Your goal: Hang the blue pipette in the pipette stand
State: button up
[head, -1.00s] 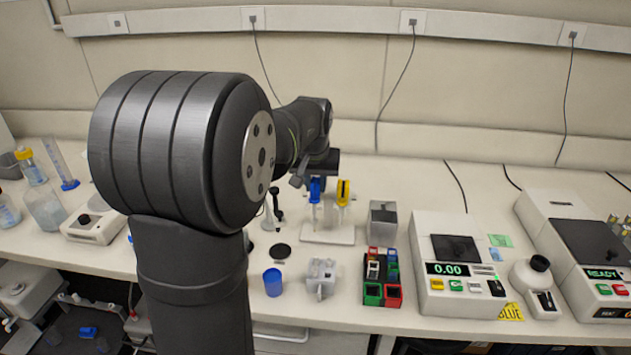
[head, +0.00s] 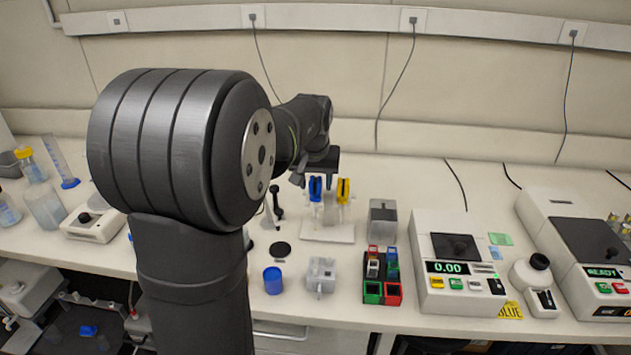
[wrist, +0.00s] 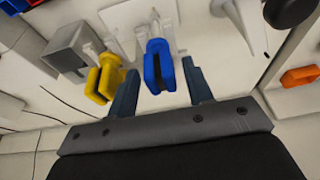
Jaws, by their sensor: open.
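The blue pipette (head: 315,188) is upright at the pipette stand (head: 327,234), left of a yellow pipette (head: 343,190) in the head view. In the wrist view the blue pipette (wrist: 158,63) lies between the two spread fingers of my gripper (wrist: 161,72), with a gap visible on its right side. My gripper is open around its handle. The handle sits level with the yellow pipette (wrist: 104,80) beside the stand's pale uprights. Whether the blue pipette rests on its hook is hard to tell. Its lower end is not clear.
A grey box (head: 382,218) stands right of the stand. A balance (head: 458,262) is further right. A dark-topped holder (head: 278,210) is close on the left.

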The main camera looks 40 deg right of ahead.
jog(key=shift+r, duration=3.4)
jog(key=shift+f, duration=0.1)
notch_tip(320, 180, down, 7)
jog(key=shift+r, duration=0.1)
jog(key=shift+r, duration=0.1)
